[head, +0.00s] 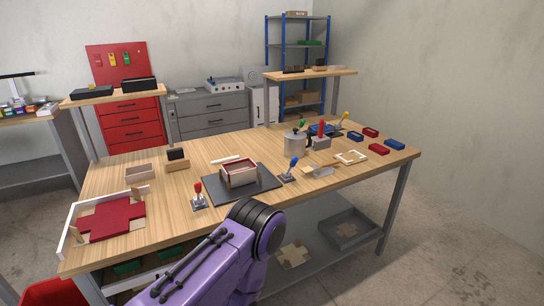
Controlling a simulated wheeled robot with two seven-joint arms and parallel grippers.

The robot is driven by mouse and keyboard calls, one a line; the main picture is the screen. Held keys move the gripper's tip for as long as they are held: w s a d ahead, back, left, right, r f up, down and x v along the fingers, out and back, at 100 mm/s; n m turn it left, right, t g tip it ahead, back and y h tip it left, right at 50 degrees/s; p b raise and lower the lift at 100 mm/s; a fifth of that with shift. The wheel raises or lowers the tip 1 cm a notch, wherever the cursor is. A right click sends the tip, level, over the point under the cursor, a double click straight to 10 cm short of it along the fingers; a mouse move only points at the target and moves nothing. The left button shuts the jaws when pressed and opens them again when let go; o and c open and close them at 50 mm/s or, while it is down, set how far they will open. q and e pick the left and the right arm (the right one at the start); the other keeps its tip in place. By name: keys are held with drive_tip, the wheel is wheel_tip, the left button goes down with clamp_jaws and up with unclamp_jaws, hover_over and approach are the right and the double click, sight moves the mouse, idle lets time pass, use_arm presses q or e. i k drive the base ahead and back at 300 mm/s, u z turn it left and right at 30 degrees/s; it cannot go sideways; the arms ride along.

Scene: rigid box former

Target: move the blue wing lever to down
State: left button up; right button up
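The blue wing lever (293,163) stands on a small grey base on the wooden table, just right of the dark mat's corner. Its blue handle points up and leans slightly to the right in the head view. A purple and black arm of mine (225,265) reaches in from the bottom, in front of the table's near edge. Its black joint is nearest the lever, well apart from it. No gripper fingers show.
A red lever (198,191) stands left of the dark mat (260,193), which bears a red-lined box (239,176). A wooden piece (322,172) lies right of the blue lever.

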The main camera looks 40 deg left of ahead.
sight(294, 162)
drive_tip(key=u, duration=0.7)
drive_tip(key=i, duration=0.7)
drive_tip(key=u, duration=0.7)
